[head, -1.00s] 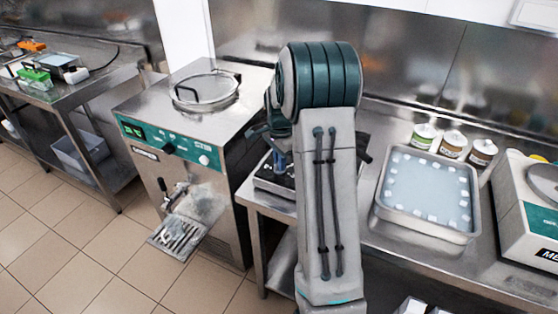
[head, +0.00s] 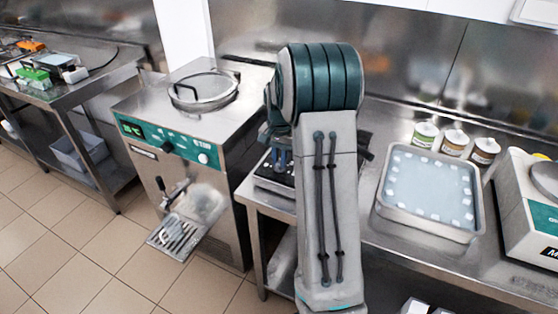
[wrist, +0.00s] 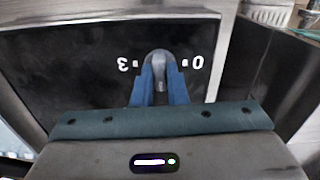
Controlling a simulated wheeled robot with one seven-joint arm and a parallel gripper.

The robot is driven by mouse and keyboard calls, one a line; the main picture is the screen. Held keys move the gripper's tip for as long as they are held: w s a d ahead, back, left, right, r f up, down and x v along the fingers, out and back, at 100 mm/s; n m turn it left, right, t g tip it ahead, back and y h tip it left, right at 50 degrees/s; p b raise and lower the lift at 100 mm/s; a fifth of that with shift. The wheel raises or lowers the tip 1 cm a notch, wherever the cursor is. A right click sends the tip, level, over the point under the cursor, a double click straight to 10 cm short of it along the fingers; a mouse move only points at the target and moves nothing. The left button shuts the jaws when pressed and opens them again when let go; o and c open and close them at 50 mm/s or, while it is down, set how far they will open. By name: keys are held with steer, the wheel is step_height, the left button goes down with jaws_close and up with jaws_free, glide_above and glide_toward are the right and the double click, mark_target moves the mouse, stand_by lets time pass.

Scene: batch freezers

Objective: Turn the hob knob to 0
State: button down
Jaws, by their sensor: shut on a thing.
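The hob knob (wrist: 160,62) is a grey knob on a black panel (wrist: 60,70) in the wrist view. White marks stand on either side of it, a 3 at the left and a 0 at the right, both upside down. My gripper (wrist: 159,80) has its two blue fingers shut on the knob, one on each side. The knob's grip points roughly up and down the picture, between the two marks. In the head view the hob (head: 268,182) is mostly hidden behind my arm, and the knob cannot be made out there.
A batch freezer (head: 190,110) stands left of the hob. To the right on the steel counter are a tray of pale blue liquid (head: 385,215), several small tubs (head: 454,143) and a white machine (head: 535,205). Open tiled floor lies at the front left.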

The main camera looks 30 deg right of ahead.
steer(key=n, duration=0.4)
steer(key=shift+s+n+b, duration=0.1)
steer(key=shift+n+b, duration=0.2)
steer(key=shift+b, duration=0.1)
steer(key=n, duration=0.4)
steer(key=shift+n, duration=0.3)
steer(key=n, duration=0.4)
steer(key=shift+n, duration=2.1)
steer(key=c, duration=1.4)
jaws_free()
steer(key=shift+c, duration=0.2)
